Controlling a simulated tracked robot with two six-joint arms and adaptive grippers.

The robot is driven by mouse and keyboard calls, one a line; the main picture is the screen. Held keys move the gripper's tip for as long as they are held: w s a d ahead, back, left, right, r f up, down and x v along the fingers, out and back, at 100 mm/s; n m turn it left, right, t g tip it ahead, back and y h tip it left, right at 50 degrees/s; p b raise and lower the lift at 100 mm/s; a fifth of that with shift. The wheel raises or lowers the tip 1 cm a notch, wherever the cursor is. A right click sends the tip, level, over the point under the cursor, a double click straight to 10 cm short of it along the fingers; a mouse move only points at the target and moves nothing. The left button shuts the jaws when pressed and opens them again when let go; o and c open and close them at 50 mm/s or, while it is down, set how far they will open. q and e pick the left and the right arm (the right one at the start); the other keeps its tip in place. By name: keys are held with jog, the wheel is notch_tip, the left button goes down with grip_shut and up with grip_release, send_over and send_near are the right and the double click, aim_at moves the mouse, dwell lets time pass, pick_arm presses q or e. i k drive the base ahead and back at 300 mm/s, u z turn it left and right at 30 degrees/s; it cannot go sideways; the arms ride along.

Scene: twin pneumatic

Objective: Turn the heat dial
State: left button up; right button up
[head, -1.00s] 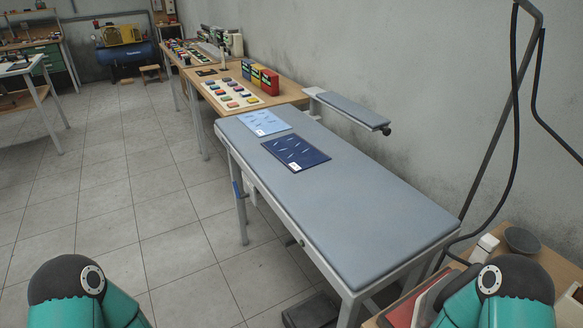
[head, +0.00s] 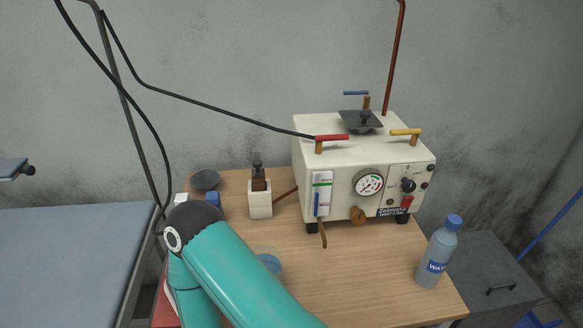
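A white boiler box (head: 340,160) stands on the wooden table against the wall. Its front carries a round black knob (head: 408,185) on a small panel at the right, which looks like the heat dial; its markings are too small to read. A white pressure gauge (head: 368,183) sits left of the knob, and a red switch or handle (head: 407,201) sits just below it. My teal arm covers the lower left middle of the head view, well left of the box. Neither of my grippers is in view.
A water bottle (head: 438,252) stands at the table's (head: 350,280) right front. A white container with a dark top (head: 260,193), a dark bowl (head: 205,180) and a blue cup (head: 270,263) are at the left. Yellow (head: 405,132) and red (head: 331,138) handles top the box. Bare tabletop lies before it.

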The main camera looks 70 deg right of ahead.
aim_at(407, 187)
jog(key=z, duration=0.05)
jog(key=k, duration=0.45)
jog(key=u, duration=1.3)
jog(key=i, duration=0.1)
jog(key=z, duration=2.7)
jog(key=k, duration=1.15)
jog(key=z, duration=0.25)
jog(key=i, duration=0.8)
jog(key=u, duration=0.15)
